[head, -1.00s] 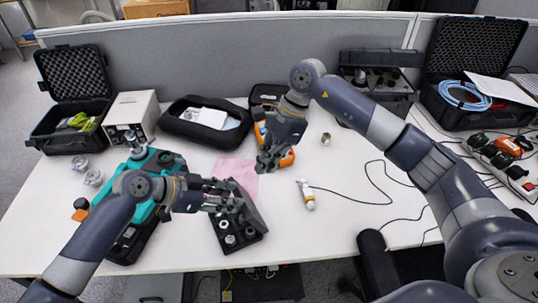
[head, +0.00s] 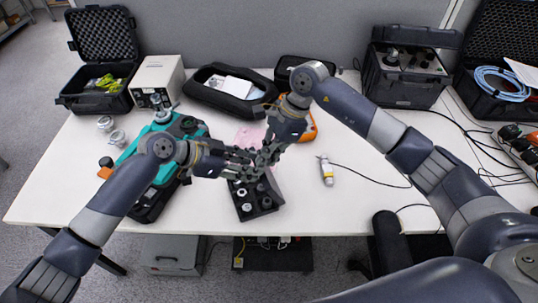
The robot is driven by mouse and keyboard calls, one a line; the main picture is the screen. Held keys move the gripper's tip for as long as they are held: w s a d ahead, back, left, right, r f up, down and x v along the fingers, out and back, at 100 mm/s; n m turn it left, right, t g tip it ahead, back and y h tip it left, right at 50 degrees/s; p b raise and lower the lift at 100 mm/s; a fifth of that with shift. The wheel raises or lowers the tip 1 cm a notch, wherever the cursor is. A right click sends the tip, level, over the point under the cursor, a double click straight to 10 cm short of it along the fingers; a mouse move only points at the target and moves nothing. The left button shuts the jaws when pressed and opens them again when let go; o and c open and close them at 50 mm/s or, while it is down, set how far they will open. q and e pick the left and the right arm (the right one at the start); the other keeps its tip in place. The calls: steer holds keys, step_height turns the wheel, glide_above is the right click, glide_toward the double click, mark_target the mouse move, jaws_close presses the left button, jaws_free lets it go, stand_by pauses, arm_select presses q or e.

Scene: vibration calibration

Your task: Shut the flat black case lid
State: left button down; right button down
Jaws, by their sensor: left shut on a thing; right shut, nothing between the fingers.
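The flat black case (head: 257,205) lies open near the front edge of the table, with round silver and black parts showing in it. Its black lid is raised along the case's side and mostly hidden behind my grippers. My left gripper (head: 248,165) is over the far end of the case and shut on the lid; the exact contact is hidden. My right gripper (head: 266,157) is shut and empty, pointing down close beside the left fingers. The two grippers overlap in this view, and I cannot tell whether they touch.
A teal instrument (head: 165,165) stands left of the case. A pink cloth (head: 248,136) and an orange meter (head: 309,125) lie behind the grippers. A white-yellow sensor (head: 326,170) with a cable is to the right. Open black cases (head: 103,60) line the back. The right front table is mostly clear.

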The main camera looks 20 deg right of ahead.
arm_select(q)
steer(key=shift+s+a+f, duration=0.1)
steer(key=shift+s+f, duration=0.15)
steer(key=shift+f, duration=0.35)
arm_select(e)
steer(key=shift+s+a+f, duration=0.1)
steer(key=shift+a+f, duration=0.15)
steer(key=shift+a, duration=0.5)
arm_select(q)
steer(key=c, duration=1.1)
jaws_free()
steer(key=shift+o, duration=0.3)
steer(key=shift+w+r, duration=0.1)
steer(key=shift+w, duration=0.1)
arm_select(e)
steer(key=shift+d, duration=0.1)
arm_select(q)
steer(key=shift+r, duration=0.1)
steer(key=shift+r, duration=0.15)
